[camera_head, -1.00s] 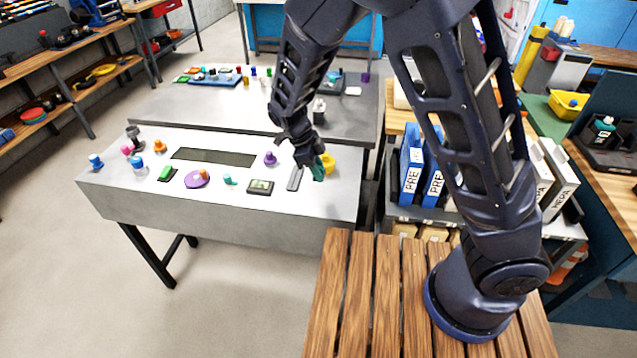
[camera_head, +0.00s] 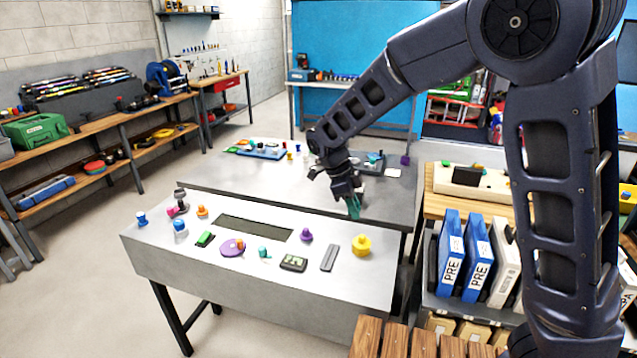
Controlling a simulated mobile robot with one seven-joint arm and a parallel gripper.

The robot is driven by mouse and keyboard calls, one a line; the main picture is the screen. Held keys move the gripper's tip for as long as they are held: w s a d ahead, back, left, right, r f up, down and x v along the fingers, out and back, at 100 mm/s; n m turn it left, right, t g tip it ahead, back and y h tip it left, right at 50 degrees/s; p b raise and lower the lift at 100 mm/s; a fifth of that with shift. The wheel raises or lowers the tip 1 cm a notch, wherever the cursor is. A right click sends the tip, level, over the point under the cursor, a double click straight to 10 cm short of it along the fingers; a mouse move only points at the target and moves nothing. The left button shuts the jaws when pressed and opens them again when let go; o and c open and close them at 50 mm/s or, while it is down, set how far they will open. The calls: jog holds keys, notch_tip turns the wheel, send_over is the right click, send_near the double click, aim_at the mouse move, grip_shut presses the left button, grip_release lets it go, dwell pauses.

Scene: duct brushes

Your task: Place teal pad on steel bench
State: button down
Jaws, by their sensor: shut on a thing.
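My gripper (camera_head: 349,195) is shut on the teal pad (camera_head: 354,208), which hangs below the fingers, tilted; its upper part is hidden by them. In the picture the pad lies over the front part of the darker grey steel bench (camera_head: 290,187), behind the lighter bench (camera_head: 330,290). I cannot tell exactly how high the pad is, but no contact with the bench shows.
The lighter bench holds a yellow knob (camera_head: 361,245), a grey bar (camera_head: 329,258), a dark gauge (camera_head: 293,263) and several small coloured parts. A blue tray (camera_head: 262,152) and a purple block (camera_head: 405,160) sit on the grey bench. Its middle is mostly clear.

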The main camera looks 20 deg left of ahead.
jog(key=w+a+n+t, duration=0.2)
jog(key=w+a+n, duration=0.2)
jog(key=w, duration=0.9)
jog(key=n+t+y, duration=0.2)
jog(key=n+y, duration=0.2)
jog(key=n, duration=0.9)
send_over(386, 195)
jog(key=s, duration=0.2)
notch_tip(386, 195, down, 5)
notch_tip(386, 195, down, 20)
jog(key=shift+w+d+r, duration=0.1)
jog(key=c, duration=1.3)
grip_release()
jog(key=shift+o, duration=0.2)
